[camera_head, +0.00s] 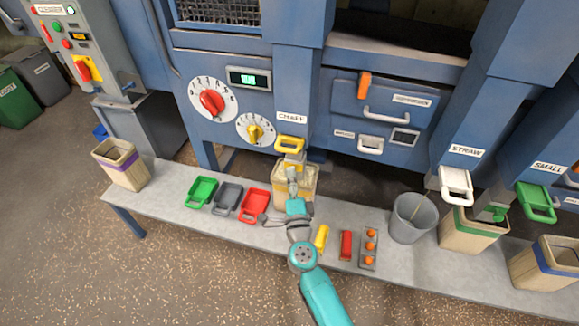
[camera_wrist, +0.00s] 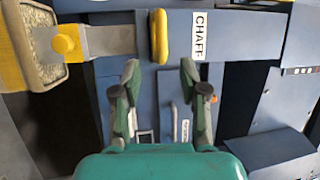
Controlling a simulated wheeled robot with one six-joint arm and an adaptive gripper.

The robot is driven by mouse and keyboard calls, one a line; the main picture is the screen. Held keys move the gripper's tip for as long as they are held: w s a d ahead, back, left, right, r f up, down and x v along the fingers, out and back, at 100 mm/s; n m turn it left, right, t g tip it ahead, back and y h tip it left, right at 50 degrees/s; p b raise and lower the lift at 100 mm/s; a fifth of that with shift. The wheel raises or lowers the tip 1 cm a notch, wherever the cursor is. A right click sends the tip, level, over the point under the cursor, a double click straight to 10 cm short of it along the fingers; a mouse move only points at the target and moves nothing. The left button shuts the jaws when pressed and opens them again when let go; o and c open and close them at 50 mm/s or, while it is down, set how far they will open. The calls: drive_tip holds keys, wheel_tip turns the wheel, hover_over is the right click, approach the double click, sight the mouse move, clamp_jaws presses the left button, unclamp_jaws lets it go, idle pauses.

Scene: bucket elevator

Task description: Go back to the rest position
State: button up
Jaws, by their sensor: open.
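My gripper (camera_head: 292,178) is at the end of my teal arm, in front of the chaff chute and over the bucket with a yellow band (camera_head: 309,188). In the wrist view my gripper (camera_wrist: 160,75) shows two green fingers spread apart with nothing between them. The yellow handle (camera_head: 291,143) of the chaff chute is just beyond the fingertips; it also shows in the wrist view (camera_wrist: 159,36), apart from the fingers. My gripper hides part of the bucket in the head view.
A grey bench (camera_head: 170,187) runs along the blue machine. On it lie green (camera_head: 202,192), grey (camera_head: 227,197) and red (camera_head: 254,205) trays, a yellow piece (camera_head: 321,238) and a red piece (camera_head: 346,245). A grey bucket (camera_head: 410,218) stands right. Open floor lies in front.

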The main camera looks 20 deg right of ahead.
drive_tip(key=shift+s+a+f, duration=0.1)
drive_tip(key=shift+s+a, duration=0.05)
drive_tip(key=shift+s, duration=0.4)
drive_tip(key=s+f+n+y, duration=0.1)
drive_tip(key=s+f+n, duration=0.15)
drive_tip(key=s, duration=0.55)
drive_tip(key=s+d+f+n, duration=0.1)
drive_tip(key=s+n, duration=0.3)
drive_tip(key=s, duration=0.5)
drive_tip(key=s+f+n+y, duration=0.1)
drive_tip(key=s+n, duration=0.2)
drive_tip(key=s, duration=0.5)
drive_tip(key=s+r+n+g, duration=0.1)
drive_tip(key=s+r+n, duration=0.1)
drive_tip(key=s, duration=0.5)
drive_tip(key=s+a+r+n+g+y, duration=0.1)
drive_tip(key=s+r+n+g, duration=0.1)
drive_tip(key=s+n, duration=0.3)
drive_tip(key=s+a+r+n+g+y, duration=0.1)
drive_tip(key=s+r+n, duration=0.1)
drive_tip(key=s, duration=0.8)
drive_tip(key=shift+s+r+n, duration=0.2)
drive_tip(key=shift+r+n, duration=0.1)
drive_tip(key=shift+n, duration=0.45)
